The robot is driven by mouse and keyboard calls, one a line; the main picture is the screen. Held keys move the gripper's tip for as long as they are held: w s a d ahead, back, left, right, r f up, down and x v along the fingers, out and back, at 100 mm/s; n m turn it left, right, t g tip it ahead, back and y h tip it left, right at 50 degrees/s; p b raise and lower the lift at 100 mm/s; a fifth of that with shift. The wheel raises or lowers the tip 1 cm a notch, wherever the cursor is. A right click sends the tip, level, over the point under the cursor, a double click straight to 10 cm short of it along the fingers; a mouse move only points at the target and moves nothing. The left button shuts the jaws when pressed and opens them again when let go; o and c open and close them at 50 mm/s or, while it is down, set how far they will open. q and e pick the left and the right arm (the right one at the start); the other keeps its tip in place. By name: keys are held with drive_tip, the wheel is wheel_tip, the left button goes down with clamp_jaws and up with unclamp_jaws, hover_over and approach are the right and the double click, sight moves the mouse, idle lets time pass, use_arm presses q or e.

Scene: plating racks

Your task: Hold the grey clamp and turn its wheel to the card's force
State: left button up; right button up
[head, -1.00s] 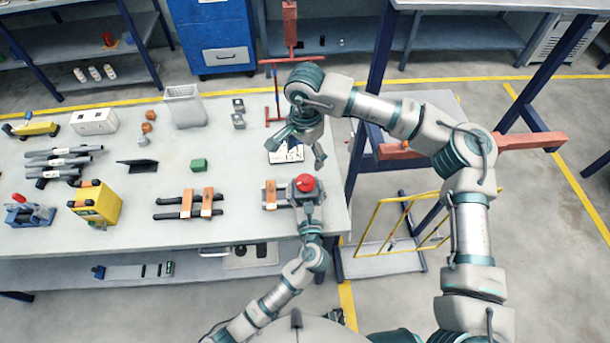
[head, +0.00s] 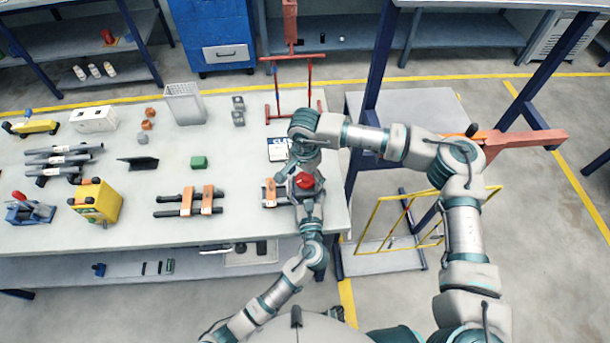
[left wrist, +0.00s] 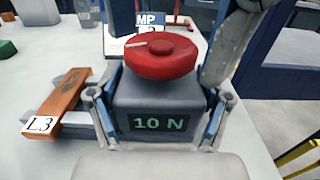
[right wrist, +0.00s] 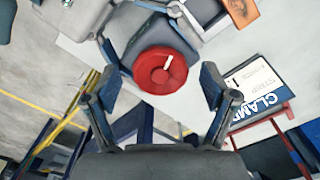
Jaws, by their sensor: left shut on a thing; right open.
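The grey clamp (left wrist: 165,100) sits at the table's right end with a red wheel (left wrist: 160,55) on top and a display reading 10 N. My left gripper (left wrist: 158,120) is shut on the clamp's body, one finger on each side. My right gripper (right wrist: 160,90) is open above the clamp, its fingers spread either side of the red wheel, which carries a white mark. The wheel also shows in the head view (head: 305,181).
An orange block labelled L3 (left wrist: 62,98) lies on dark bars just left of the clamp. More orange blocks on bars (head: 207,198) lie further left. A red stand (head: 293,88) rises behind the card. The table front between the bar sets is clear.

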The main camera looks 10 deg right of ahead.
sight(305, 179)
drive_tip(key=c, duration=1.2)
drive_tip(key=shift+o, duration=0.2)
drive_tip(key=o, duration=1.2)
drive_tip(key=shift+c, duration=0.2)
wheel_tip(305, 179, up, 12)
drive_tip(key=shift+f, duration=0.1)
